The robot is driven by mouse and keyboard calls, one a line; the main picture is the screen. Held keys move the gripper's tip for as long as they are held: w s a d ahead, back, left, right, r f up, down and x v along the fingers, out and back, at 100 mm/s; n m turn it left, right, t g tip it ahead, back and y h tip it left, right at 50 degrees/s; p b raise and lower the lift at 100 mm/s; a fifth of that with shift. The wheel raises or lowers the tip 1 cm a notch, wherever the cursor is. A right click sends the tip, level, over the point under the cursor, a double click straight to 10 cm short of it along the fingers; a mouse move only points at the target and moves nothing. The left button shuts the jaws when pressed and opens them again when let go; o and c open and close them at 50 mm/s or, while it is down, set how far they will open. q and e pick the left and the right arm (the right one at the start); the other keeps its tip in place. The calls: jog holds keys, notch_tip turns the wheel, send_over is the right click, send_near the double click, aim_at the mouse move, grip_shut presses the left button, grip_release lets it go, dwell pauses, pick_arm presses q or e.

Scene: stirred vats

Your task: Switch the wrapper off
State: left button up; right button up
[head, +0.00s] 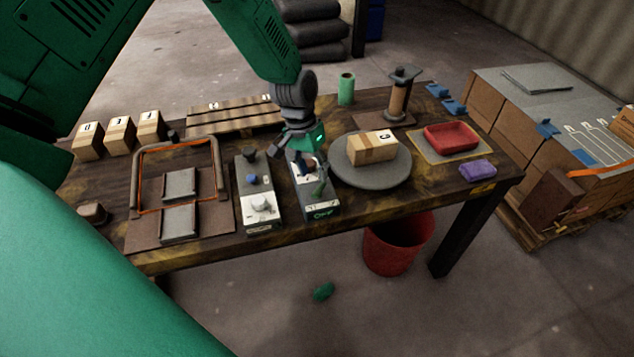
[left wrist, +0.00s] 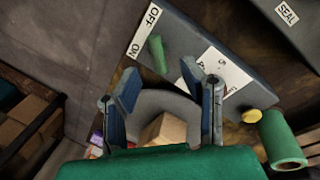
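The wrapper's grey turntable (head: 345,178) carries a taped cardboard box (head: 372,147). Beside it stands a grey control box (head: 322,210) with a green lever (head: 320,187). In the left wrist view the lever (left wrist: 157,54) stands near a white OFF/ON label (left wrist: 145,30); I cannot tell which end it is set to. My left gripper (head: 308,165) is above the control box, close to the lever. In the left wrist view its fingers (left wrist: 165,100) are apart with nothing between them, and the lever is beyond the tips. My right gripper is not in view.
A second control box (head: 258,207), labelled SEAL in the left wrist view (left wrist: 288,12), stands left of the wrapper's. A green roll (head: 346,90) and a film stand (head: 398,97) are behind. A red tray (head: 450,136) is at right. A red bin (head: 395,245) is below the table.

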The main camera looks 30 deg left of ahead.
pick_arm(q)
jog(key=v, duration=0.5)
jog(key=shift+s+d+r, duration=0.25)
jog(key=shift+r, duration=0.2)
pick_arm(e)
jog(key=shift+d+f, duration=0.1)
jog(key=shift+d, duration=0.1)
pick_arm(q)
jog(key=shift+a, duration=0.1)
jog(key=s+d+f+y+b, duration=0.1)
jog(key=s+d+f+b, duration=0.3)
jog(key=s+f, duration=0.85)
jog(key=s+d+f+b, duration=0.1)
jog(key=s+f, duration=0.3)
jog(key=s, duration=0.4)
jog(key=s+f+m+y+b, duration=0.1)
jog(key=s+f, duration=0.4)
jog(key=s, duration=0.3)
jog(key=shift+s+d, duration=0.35)
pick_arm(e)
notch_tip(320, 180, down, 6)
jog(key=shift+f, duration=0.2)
